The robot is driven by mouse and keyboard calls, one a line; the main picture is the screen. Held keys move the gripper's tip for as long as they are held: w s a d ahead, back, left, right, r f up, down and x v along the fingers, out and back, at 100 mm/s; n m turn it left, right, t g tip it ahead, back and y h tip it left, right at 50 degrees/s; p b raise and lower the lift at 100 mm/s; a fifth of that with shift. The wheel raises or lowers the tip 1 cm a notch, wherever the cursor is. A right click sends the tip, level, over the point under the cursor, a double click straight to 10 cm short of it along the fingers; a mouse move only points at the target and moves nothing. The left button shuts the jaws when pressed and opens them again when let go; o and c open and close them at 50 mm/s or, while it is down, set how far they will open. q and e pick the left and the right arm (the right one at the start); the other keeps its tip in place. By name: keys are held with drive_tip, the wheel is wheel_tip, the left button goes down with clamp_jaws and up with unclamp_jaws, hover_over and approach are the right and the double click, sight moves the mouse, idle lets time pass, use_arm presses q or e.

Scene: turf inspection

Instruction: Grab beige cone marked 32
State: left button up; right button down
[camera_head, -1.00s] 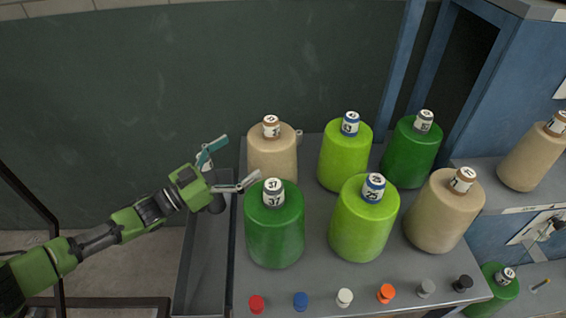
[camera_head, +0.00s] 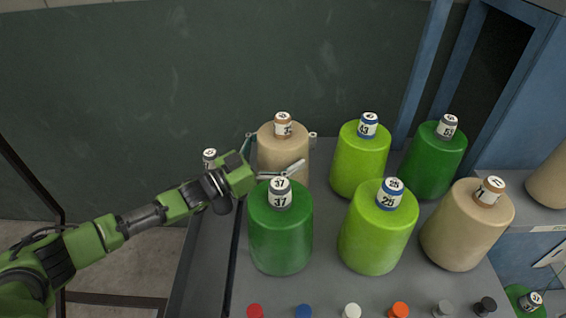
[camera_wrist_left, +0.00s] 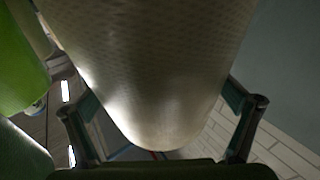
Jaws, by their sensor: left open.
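The beige cone (camera_head: 283,150) stands at the back left of the grey table, with a brown-ringed cap whose number is only partly readable. In the left wrist view its pale textured body (camera_wrist_left: 150,65) fills the middle. My left gripper (camera_head: 277,154) is open, with one finger on the near side of the cone and the other towards its far left side. In the wrist view the fingers (camera_wrist_left: 165,115) flank the cone, with no clear grip on it. My right gripper is not in view.
A dark green cone marked 37 (camera_head: 281,230) stands close in front. Lime cones (camera_head: 361,165) (camera_head: 375,235), a dark green cone (camera_head: 434,165) and another beige cone (camera_head: 465,230) stand to the right. Several small coloured caps line the front. A dark green wall (camera_head: 200,70) is behind.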

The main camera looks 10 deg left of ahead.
use_arm(q)
drive_tip(key=c, duration=1.6)
drive_tip(key=shift+r, duration=0.45)
drive_tip(key=shift+c, duration=1.4)
drive_tip(key=shift+w, duration=0.1)
